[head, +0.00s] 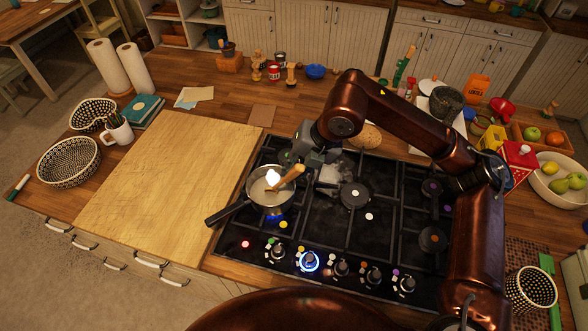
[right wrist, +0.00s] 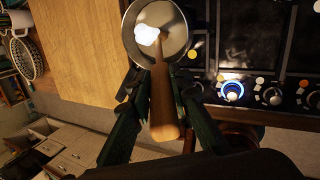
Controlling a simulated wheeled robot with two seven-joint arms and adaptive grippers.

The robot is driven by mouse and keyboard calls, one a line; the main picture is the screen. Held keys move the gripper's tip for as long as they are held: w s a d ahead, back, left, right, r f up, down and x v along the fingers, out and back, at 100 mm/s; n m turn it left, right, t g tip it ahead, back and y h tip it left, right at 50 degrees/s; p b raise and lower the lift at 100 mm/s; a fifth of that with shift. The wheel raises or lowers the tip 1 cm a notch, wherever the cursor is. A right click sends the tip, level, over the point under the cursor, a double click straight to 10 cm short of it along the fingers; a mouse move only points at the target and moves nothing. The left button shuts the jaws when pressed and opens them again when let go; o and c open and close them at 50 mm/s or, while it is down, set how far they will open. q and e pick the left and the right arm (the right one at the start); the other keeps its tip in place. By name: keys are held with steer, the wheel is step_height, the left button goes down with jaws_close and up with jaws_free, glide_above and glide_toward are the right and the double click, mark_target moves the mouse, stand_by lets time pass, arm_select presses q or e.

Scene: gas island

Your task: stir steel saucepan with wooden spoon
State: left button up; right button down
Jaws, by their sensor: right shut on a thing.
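The steel saucepan (head: 262,196) stands on the left front burner, its black handle pointing to the lower left. Pale contents lie inside it, with a bright white patch on them. The wooden spoon (head: 289,178) slants into the pan, its handle rising to the right. My right gripper (head: 297,160) is above the back right of the pan, shut on the wooden spoon. In the right wrist view the spoon handle (right wrist: 163,105) runs between the dark green fingers, and the pan (right wrist: 182,38) shows beyond. The spoon's lower end is hard to make out. My left gripper is not in view.
The black gas hob (head: 330,235) has a blue-lit knob (head: 309,261) at its front and a blue glow under the pan. A large wooden board (head: 170,180) lies clear to the left. Bowls, jars and boxes crowd the counter's right and back.

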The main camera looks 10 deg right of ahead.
mark_target(301, 164)
steer(key=shift+s+p+v, duration=0.25)
steer(key=shift+p+v, duration=0.4)
steer(key=shift+v, duration=0.8)
steer(key=shift+s+p+v, duration=0.2)
steer(key=shift+p+v, duration=0.4)
steer(key=shift+v, duration=0.85)
steer(key=shift+s+p+v, duration=0.25)
steer(key=shift+p+v, duration=0.4)
steer(key=shift+v, duration=0.8)
steer(key=shift+a, duration=0.15)
step_height(301, 164, up, 10)
steer(key=p, duration=0.5)
steer(key=shift+p, duration=0.35)
steer(key=shift+f, duration=0.2)
